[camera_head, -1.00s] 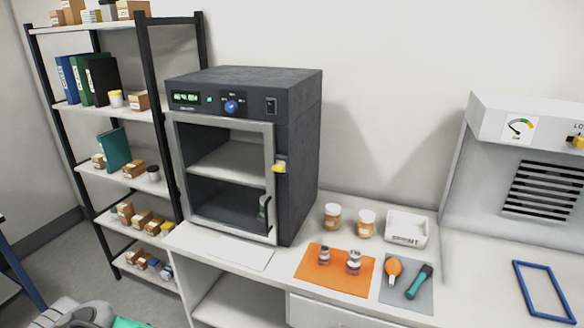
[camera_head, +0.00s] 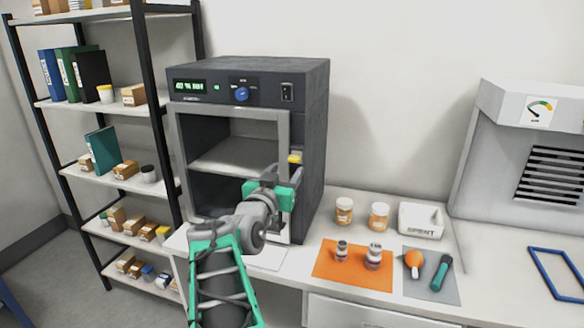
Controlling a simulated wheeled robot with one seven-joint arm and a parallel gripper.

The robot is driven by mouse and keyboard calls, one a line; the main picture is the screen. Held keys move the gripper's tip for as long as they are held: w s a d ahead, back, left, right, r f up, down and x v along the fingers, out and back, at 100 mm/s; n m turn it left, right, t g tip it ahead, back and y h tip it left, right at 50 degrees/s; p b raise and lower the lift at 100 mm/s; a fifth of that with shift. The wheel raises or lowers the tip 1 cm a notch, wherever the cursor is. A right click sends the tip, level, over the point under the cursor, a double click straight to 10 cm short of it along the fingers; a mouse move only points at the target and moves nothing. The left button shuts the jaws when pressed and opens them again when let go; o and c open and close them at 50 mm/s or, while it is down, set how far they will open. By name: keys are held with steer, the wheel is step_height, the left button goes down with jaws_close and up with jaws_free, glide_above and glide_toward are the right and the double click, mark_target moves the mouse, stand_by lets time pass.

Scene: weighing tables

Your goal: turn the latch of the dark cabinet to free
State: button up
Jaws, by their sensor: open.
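The dark cabinet (camera_head: 318,120) stands on the white bench, with a grey-framed glass door (camera_head: 230,112) at its front. The yellow latch (camera_head: 295,159) sits at the right edge of the door frame, about mid-height. My gripper (camera_head: 276,188) is in front of the lower right of the door, just below and slightly left of the latch in the picture. It is open, and I see nothing held in it. My gripper and arm hide the lower door and its handle. I cannot tell whether the gripper touches the door.
An orange mat (camera_head: 330,275) with two small vials lies right of the cabinet. Behind it stand two orange jars (camera_head: 344,211) and a white tray (camera_head: 402,232). A grey mat (camera_head: 416,291) holds two tools. A shelf rack (camera_head: 70,185) stands close at left.

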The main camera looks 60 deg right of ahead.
mark_target(293, 161)
steer(key=d+p, duration=0.1)
steer(key=d, duration=0.2)
steer(key=w+d+p, duration=0.1)
steer(key=d, duration=0.3)
steer(key=shift+w, duration=0.2)
jaws_close()
